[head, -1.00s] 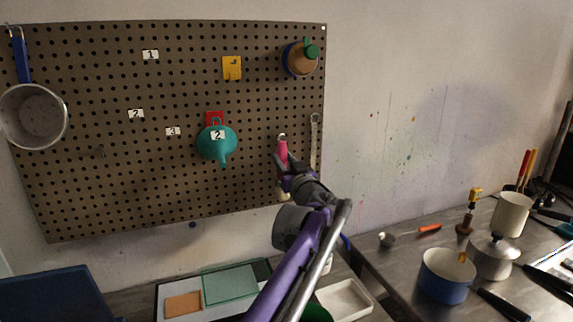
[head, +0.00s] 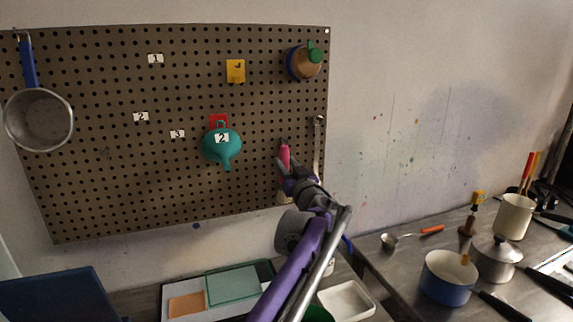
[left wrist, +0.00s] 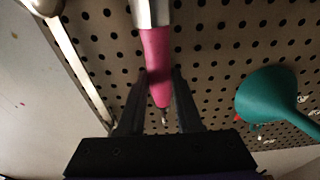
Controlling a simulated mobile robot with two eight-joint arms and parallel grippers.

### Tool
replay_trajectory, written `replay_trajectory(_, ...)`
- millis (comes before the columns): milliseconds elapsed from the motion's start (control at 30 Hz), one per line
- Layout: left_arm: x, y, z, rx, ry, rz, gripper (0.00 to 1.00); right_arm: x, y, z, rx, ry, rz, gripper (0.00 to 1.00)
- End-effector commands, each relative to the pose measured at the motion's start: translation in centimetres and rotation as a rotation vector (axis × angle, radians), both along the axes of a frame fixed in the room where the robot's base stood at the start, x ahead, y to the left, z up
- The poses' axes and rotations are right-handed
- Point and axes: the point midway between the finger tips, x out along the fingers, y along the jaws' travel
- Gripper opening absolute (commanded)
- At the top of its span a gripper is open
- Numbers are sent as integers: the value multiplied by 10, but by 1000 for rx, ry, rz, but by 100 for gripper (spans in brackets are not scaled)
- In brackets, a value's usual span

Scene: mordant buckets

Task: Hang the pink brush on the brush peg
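The pink brush (head: 284,154) is upright against the pegboard, pink handle up. In the left wrist view, which is upside down, its pink handle (left wrist: 156,58) and silver ferrule run down between my fingers. A pale part of the brush shows below the gripper in the head view. My left gripper (head: 286,168) is at the handle; in the wrist view its fingertips (left wrist: 159,78) touch both sides of it. A small metal bit (left wrist: 164,116) shows at the handle's end; I cannot tell whether the brush sits on the peg. My right gripper is not in view.
A teal funnel (head: 222,147) hangs left of the brush, and a slim metal tool (head: 318,150) hangs close to its right. A strainer pot (head: 38,120) hangs at far left. Below stand a white tray (head: 347,300) and a blue pot (head: 447,280) on the counter.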

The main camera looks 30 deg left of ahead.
Motion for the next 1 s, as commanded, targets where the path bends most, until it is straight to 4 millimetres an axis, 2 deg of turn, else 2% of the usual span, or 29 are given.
replay_trajectory(33,0,0,0,0,0,0,43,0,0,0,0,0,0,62)
replay_trajectory(167,0,0,0,0,0,0,67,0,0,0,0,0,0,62)
replay_trajectory(567,-4,-6,-1,0,0,-1,68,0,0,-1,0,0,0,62)
replay_trajectory(1000,-57,-67,-14,-1,0,-3,68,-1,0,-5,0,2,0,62)
